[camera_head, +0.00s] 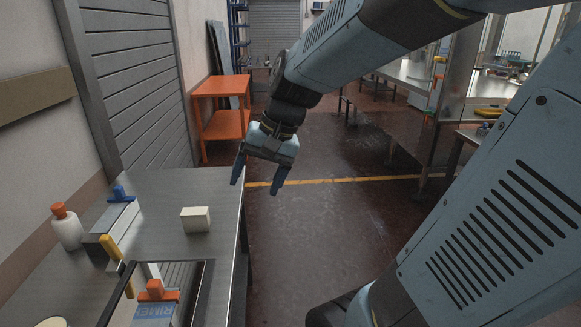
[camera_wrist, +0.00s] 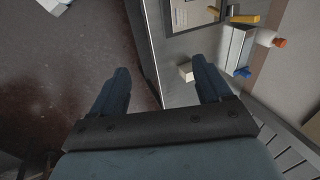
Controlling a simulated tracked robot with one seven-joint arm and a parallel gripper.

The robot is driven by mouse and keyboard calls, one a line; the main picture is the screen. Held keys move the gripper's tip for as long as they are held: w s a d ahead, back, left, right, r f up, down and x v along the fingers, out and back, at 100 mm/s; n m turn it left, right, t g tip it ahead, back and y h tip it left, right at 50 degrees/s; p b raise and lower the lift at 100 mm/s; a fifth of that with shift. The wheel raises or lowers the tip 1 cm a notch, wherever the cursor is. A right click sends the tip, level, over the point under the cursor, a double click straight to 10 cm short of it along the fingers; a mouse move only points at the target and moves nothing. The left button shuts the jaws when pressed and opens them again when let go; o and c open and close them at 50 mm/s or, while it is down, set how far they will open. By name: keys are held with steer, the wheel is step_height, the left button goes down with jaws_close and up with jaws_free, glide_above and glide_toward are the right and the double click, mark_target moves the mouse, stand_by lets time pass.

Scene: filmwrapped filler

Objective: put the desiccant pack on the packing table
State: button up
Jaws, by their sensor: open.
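A small cream-white block (camera_head: 195,219), which looks like the desiccant pack, sits on the steel table (camera_head: 176,190) at the left, near its right edge. It also shows in the wrist view (camera_wrist: 186,71), beside the right finger, which is in front of part of it. My gripper (camera_head: 259,178) is open and empty, fingers pointing down, just past the table's right edge over the floor. In the wrist view my gripper (camera_wrist: 160,68) has its two fingers wide apart, with the table edge between them. I cannot tell whether this steel table is the packing table.
On the steel table stand a white bottle with an orange cap (camera_head: 67,227), a grey block with a blue-handled tool (camera_head: 121,194), a yellow handle (camera_head: 110,247) and a tray with an orange-topped item (camera_head: 157,291). An orange shelf (camera_head: 222,125) stands behind. Open floor lies right.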

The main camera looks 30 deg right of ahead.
steer(key=s+d+r+n+t+h, duration=0.3)
steer(key=s+d+r+n, duration=0.1)
steer(key=s, duration=0.2)
steer(key=shift+s+r+h, duration=0.25)
steer(key=shift+s+h, duration=0.15)
